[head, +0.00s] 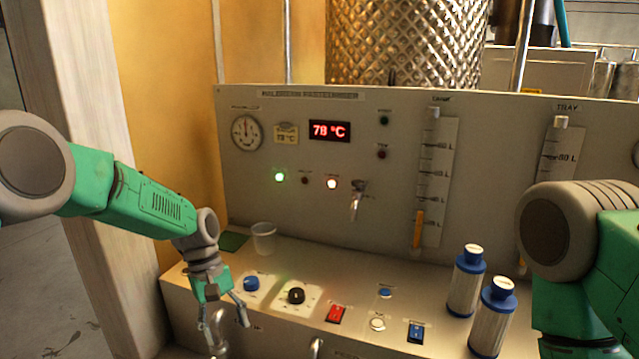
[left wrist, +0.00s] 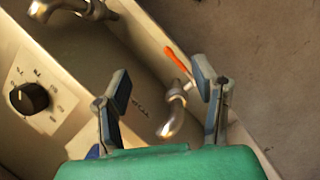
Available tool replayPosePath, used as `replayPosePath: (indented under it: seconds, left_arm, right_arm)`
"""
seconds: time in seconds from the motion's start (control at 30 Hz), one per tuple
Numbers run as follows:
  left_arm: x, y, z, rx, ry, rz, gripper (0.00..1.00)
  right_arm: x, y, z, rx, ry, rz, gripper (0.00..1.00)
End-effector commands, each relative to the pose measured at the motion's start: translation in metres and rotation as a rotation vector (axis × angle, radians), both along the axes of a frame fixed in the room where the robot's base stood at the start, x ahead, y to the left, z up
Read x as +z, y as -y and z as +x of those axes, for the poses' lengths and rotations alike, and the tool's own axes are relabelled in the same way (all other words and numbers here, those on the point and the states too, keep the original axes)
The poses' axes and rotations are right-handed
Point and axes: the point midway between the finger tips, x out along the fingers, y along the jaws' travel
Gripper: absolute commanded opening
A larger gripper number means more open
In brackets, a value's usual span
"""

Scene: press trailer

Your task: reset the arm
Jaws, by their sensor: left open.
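My left gripper (head: 224,316) hangs over the front left edge of the control panel, pointing down. It is open, with nothing between its fingers. In the left wrist view the two fingers of the gripper (left wrist: 161,88) stand wide apart. A metal tap (left wrist: 172,122) with an orange-red handle (left wrist: 177,58) shows beyond and between them; I cannot tell whether a finger touches it. The tap also shows below the gripper in the head view (head: 218,335). My right arm shows only in part at the right edge, and its gripper is out of view.
The panel carries a blue knob (head: 251,284), a black knob (head: 296,296), a red switch (head: 336,314) and a blue switch (head: 416,332). A clear cup (head: 264,238) stands behind the left gripper. Two blue-capped cylinders (head: 465,283) (head: 493,318) stand at right. A small spout (head: 356,200) juts from the upright panel.

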Motion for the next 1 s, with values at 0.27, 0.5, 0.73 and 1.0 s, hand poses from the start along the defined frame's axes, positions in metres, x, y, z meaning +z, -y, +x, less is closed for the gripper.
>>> replayPosePath:
  seconds: [0.27, 0.5, 0.73, 1.0]
  left_arm:
    - [-0.128, -0.006, -0.075, -0.143, 0.075, 0.026, 0.54]
    - [-0.241, -0.039, -0.212, -0.378, 0.2, 0.077, 0.54]
    - [-0.263, -0.076, -0.33, -0.596, 0.297, 0.132, 0.54]
    - [-0.25, -0.092, -0.373, -0.7, 0.348, 0.163, 0.54]
  right_arm:
    - [-0.027, 0.0, -0.001, 0.0, -0.002, 0.0, 0.0]
    - [-0.061, 0.0, -0.001, 0.0, -0.001, 0.0, 0.0]
    - [-0.086, 0.0, -0.001, 0.0, -0.002, 0.0, 0.0]
    - [-0.094, 0.0, -0.001, 0.0, -0.001, 0.0, 0.0]
